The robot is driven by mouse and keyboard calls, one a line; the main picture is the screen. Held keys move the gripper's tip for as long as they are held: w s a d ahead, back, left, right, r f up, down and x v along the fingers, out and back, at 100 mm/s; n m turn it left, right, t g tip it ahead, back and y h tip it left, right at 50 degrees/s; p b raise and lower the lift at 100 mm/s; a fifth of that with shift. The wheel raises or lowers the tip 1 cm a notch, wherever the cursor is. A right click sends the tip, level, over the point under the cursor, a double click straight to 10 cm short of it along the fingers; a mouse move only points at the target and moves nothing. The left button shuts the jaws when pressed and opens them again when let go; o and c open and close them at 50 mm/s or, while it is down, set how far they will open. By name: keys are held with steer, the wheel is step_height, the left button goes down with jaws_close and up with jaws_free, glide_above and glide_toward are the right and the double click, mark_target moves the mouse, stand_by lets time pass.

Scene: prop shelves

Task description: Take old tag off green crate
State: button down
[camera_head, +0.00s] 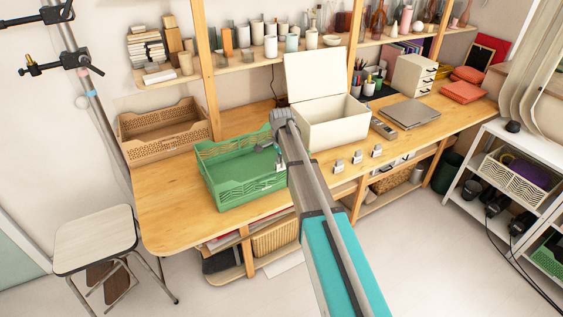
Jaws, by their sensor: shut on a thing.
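The green crate (225,193) stands on the wooden bench, left of the white box. My arm reaches up from the bottom of the picture, and its wrist covers part of the crate's right side. My gripper (279,160) is small in this view, at the crate's right end. It is shut on a small pale piece (280,168), which looks like the tag. I cannot tell whether that piece still touches the crate wall. The crate looks empty where I can see inside.
A white box (335,132) with its lid up stands right of my arm. Several small pale clip-like pieces (357,158) stand near the bench's front edge. A tan crate (165,150) is at the back left. A laptop (409,113) lies farther right. The bench's left front corner is clear.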

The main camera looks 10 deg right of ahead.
steer(key=shift+r+p, duration=0.45)
steer(key=shift+r, duration=0.1)
steer(key=shift+r, duration=0.15)
steer(key=shift+r+p, duration=1.15)
steer(key=shift+p, duration=0.15)
steer(key=shift+r, duration=0.15)
steer(key=shift+r+p, duration=1.85)
steer(key=shift+p, duration=0.15)
